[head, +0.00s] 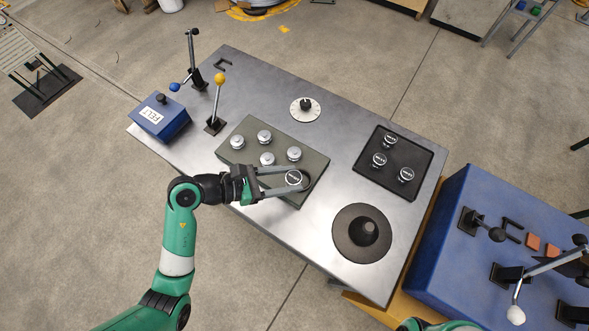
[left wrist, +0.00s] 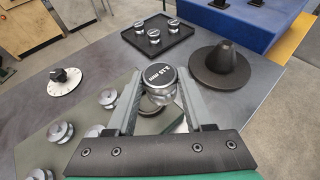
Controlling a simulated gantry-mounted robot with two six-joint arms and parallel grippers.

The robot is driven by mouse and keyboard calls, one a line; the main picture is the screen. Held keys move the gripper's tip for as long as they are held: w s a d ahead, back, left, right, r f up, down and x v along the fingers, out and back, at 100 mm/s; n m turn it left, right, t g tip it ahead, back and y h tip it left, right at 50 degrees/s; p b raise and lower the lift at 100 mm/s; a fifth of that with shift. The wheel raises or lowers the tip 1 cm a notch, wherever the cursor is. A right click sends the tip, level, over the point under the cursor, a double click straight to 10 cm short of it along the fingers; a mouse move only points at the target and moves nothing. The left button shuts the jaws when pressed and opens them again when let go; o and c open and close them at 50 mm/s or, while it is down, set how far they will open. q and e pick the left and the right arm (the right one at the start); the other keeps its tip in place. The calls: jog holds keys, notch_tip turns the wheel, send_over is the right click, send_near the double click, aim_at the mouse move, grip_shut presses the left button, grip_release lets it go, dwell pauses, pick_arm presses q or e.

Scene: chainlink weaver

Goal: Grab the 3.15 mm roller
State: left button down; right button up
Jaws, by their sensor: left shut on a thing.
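A silvery roller with a dark, white-lettered cap (head: 293,177) is between the fingers of my left gripper (head: 299,181), at the near right end of a grey-green block (head: 257,136). The left wrist view shows the roller (left wrist: 159,82) held between both fingertips (left wrist: 161,88). Its lettering is upside down there; it ends in "mm" and the digits are hard to read. My left gripper is shut on it. I cannot tell whether the roller still touches the block. My right gripper is out of view.
Several other rollers (head: 264,137) stand on the block. A black tray (head: 421,179) holds three capped rollers. A black cone (head: 367,232) on a disc, a white dial (head: 305,109), two levers (head: 217,95) and a blue FELT box (head: 159,117) are on the metal table (head: 330,235).

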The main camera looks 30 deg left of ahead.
pick_arm(q)
jog(key=s+r+p, duration=0.1)
jog(key=s+r, duration=0.4)
jog(key=s, duration=0.4)
jog(key=shift+s+d+p, duration=0.2)
jog(key=shift+s+p, duration=0.1)
jog(key=shift+s, duration=0.1)
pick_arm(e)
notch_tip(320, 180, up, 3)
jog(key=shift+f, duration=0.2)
